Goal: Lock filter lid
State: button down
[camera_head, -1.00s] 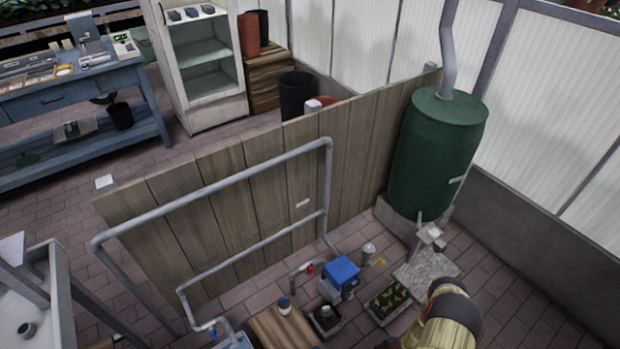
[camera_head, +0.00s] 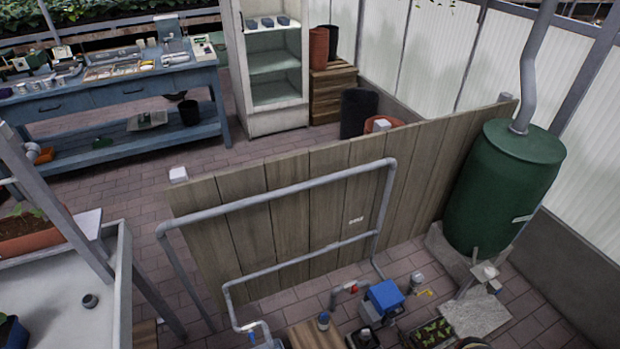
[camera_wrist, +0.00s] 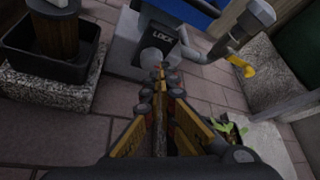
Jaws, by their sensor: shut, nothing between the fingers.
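The filter unit has a blue lid (camera_head: 385,295) and stands on the paving in front of the wooden fence in the head view. In the wrist view its grey body (camera_wrist: 125,45) is close ahead, with a blue edge (camera_wrist: 185,10) above. A grey part with lettering that looks like "LOCK" (camera_wrist: 165,36) faces me, with a dark round spot below it. My gripper (camera_wrist: 160,72) is shut and empty, its tips just in front of that part. I cannot tell whether they touch it. Whether the lid is locked cannot be seen.
A grey pipe with a yellow lever (camera_wrist: 243,66) stands right of the filter. A black tray on a stone block (camera_wrist: 48,90) is at left. A planter with seedlings (camera_head: 432,333) and a green barrel (camera_head: 505,190) are to the right. Paving lies between.

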jog(key=shift+w+a, duration=0.35)
jog(key=shift+w, duration=0.6)
jog(key=shift+w+a, duration=0.3)
jog(key=shift+w, duration=0.6)
jog(key=shift+w+a, duration=0.35)
jog(key=shift+w, duration=0.6)
jog(key=shift+f, duration=0.35)
jog(key=shift+s+a+f, duration=0.2)
jog(key=shift+a, duration=0.4)
jog(key=shift+a+f, duration=0.1)
jog(key=shift+s+a+f, duration=0.3)
jog(key=shift+a+f, duration=0.05)
jog(key=shift+a, duration=0.1)
jog(key=shift+a+r, duration=0.1)
jog(key=shift+a, duration=0.2)
send_near(388, 321)
jog(key=shift+s+d+f, duration=0.15)
jog(key=shift+s+f, duration=0.05)
jog(key=shift+f, duration=0.35)
jog(key=shift+s+d+f, duration=0.15)
jog(key=shift+s+f, duration=0.05)
jog(key=shift+f, duration=0.3)
